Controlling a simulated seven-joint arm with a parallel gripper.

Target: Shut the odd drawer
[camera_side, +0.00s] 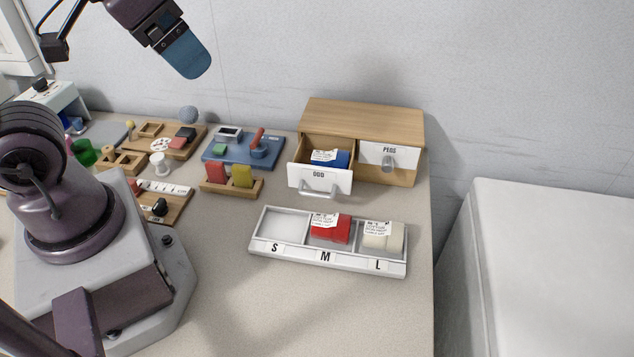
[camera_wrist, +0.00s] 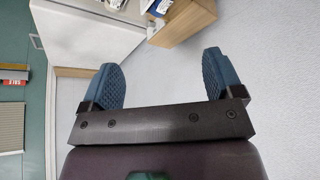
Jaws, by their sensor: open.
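The wooden two-drawer cabinet (camera_side: 362,112) stands at the back right of the table in the side view. Its left drawer, the odd drawer (camera_side: 300,181), is labelled ODD and is pulled out. A blue item with a white tag (camera_side: 330,159) lies inside it. The right drawer (camera_side: 405,160), labelled PEGS, is shut. My gripper (camera_side: 192,68) is high at the upper left, well away from the cabinet. In the wrist view my gripper (camera_wrist: 165,78) has its two blue fingers wide apart with nothing between them. Part of the cabinet (camera_wrist: 185,22) shows at the top there.
A white tray (camera_side: 260,247) marked S, M, L stands in front of the cabinet. It holds a red item (camera_side: 330,231) in M and a cream item (camera_side: 383,236) in L; S is empty. Boards with small parts, including a blue one (camera_side: 217,152), lie left of the cabinet.

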